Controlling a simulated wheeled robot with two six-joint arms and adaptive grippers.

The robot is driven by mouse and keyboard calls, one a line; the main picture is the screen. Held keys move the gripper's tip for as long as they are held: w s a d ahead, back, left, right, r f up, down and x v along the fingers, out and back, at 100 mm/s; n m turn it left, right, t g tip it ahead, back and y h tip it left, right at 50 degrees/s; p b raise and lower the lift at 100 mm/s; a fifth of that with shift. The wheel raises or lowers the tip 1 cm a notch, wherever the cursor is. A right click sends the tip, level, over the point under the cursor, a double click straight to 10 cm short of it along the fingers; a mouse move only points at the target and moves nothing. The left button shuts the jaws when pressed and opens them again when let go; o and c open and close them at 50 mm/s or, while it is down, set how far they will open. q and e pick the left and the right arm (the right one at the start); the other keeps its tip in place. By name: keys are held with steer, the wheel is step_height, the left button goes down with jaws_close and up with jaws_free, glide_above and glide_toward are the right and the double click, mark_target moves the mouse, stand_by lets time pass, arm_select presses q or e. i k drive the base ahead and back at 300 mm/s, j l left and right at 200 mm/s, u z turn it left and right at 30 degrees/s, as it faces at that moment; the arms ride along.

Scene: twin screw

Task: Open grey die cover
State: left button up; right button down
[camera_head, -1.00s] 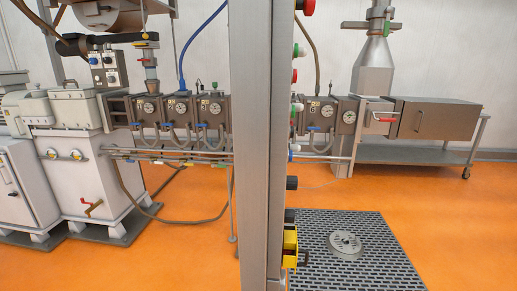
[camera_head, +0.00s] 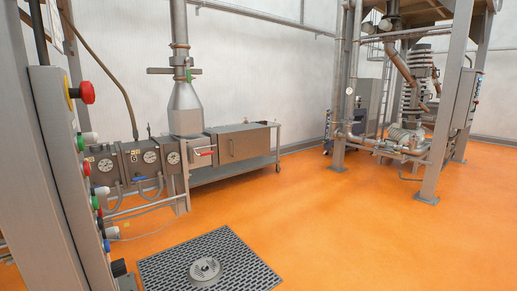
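The grey die cover (camera_head: 241,143) is a box-shaped grey-brown metal cover with a vertical handle on its front left part. It sits at the right end of the twin-screw barrel line, over a wheeled metal table, and looks closed. A red-handled lever (camera_head: 203,152) is just left of it, below a grey metal hopper (camera_head: 186,110). Neither of my grippers shows in the head view.
A grey column (camera_head: 60,170) with a red emergency button (camera_head: 87,92) and several other buttons stands close at the left. A floor grate with a round drain (camera_head: 205,271) lies in front. Orange floor (camera_head: 330,220) is open to the right. A steel frame with pipes (camera_head: 400,130) stands at the back right.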

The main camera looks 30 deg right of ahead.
mark_target(238, 142)
steer(key=z, duration=0.95)
steer(key=i+l+z, duration=0.15)
steer(key=i+l+u, duration=0.2)
steer(key=i+l, duration=0.15)
steer(key=i, duration=0.3)
steer(key=i+l+u, duration=0.2)
steer(key=i+l, duration=0.3)
steer(key=i, duration=0.15)
steer(key=i+j+u, duration=0.15)
steer(key=i+u, duration=0.15)
steer(key=i, duration=0.25)
steer(key=i+u, duration=0.3)
steer(key=i, duration=0.25)
